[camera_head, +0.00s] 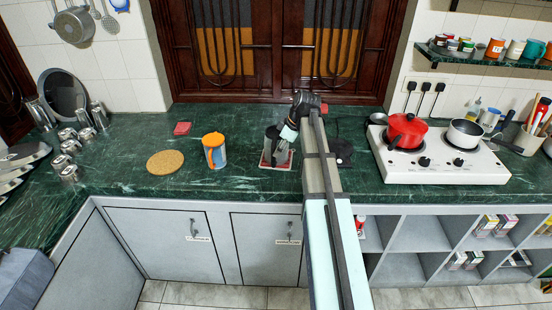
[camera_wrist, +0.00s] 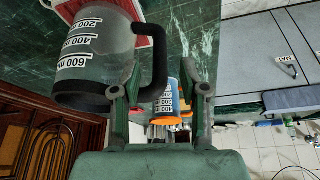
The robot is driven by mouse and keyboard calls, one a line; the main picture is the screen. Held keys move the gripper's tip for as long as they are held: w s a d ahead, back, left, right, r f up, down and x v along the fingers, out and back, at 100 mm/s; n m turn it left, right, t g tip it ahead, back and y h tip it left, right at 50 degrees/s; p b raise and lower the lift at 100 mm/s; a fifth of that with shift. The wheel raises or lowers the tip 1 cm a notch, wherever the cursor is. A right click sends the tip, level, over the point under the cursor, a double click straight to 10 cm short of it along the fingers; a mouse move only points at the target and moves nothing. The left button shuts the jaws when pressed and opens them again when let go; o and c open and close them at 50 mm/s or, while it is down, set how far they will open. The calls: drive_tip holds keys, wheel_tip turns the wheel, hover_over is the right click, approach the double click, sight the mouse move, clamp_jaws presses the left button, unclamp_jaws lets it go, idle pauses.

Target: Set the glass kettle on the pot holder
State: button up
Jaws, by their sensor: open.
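The glass kettle (camera_wrist: 105,45) has a clear body with white volume marks, a dark band and a black handle (camera_wrist: 157,60). In the head view the kettle (camera_head: 270,143) is partly hidden by my gripper (camera_head: 285,146). It stands on a square red-and-white pad (camera_head: 275,165). In the wrist view my gripper (camera_wrist: 160,80) is open, with the kettle's handle between its fingers. The fingers do not appear closed on it. A round cork mat (camera_head: 165,162), likely the pot holder, lies bare on the counter to the left.
A blue-and-white container with an orange top (camera_head: 214,151) stands between the cork mat and the kettle. A red item (camera_head: 182,128) lies behind. Metal cups (camera_head: 70,145) are at the left. A white stove (camera_head: 440,160) with a red pot (camera_head: 407,131) is at the right.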

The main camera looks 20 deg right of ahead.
drive_tip(key=v, duration=0.5)
drive_tip(key=shift+b, duration=0.3)
drive_tip(key=shift+w+r, duration=0.1)
